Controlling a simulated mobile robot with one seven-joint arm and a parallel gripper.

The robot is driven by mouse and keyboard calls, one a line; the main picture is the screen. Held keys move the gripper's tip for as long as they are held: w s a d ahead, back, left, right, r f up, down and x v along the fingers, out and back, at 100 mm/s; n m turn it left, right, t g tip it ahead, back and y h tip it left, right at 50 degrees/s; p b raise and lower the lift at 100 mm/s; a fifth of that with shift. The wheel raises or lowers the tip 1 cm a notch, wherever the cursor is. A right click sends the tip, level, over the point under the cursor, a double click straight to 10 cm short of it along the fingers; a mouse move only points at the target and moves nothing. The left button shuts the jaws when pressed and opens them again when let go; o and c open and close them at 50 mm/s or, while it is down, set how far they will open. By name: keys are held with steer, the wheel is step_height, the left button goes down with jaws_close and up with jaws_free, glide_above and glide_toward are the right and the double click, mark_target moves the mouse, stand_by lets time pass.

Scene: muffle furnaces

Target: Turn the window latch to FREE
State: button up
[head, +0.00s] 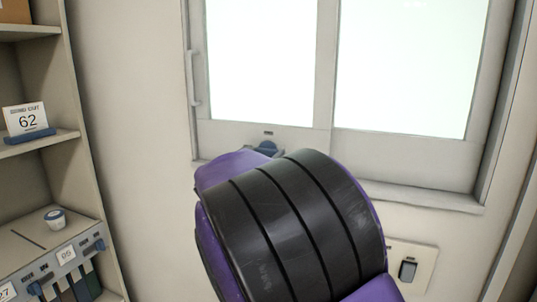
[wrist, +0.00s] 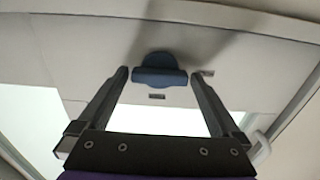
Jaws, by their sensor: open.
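The window latch (head: 267,147) is a small dark blue knob on the lower frame of the left window pane. In the head view my purple and black arm partly covers it. In the wrist view, the blue latch (wrist: 160,64) shows with its wide bar lying across the picture. My gripper (wrist: 159,76) is open, with one black finger on each side of the latch. A gap shows between each fingertip and the bar; I cannot tell the depth between them. The gripper's fingers are hidden behind my arm in the head view.
Small dark label plates sit by the latch, one below it (wrist: 156,96) and one to its right (wrist: 208,72) in the wrist view. The window (head: 408,68) has a handle (head: 194,78) at left. A shelf (head: 40,140) stands at far left; a wall switch (head: 408,270) is lower right.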

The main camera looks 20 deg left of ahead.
steer(key=c, duration=1.1)
steer(key=shift+c, duration=0.2)
steer(key=shift+m, duration=0.3)
steer(key=m+b, duration=0.1)
steer(key=m, duration=0.3)
steer(key=shift+d+f, duration=0.1)
steer(key=shift+f, duration=0.05)
steer(key=m+b, duration=0.2)
steer(key=m, duration=0.3)
steer(key=shift+b, duration=0.4)
steer(key=m+b, duration=0.2)
steer(key=m, duration=0.2)
steer(key=shift+m, duration=2.4)
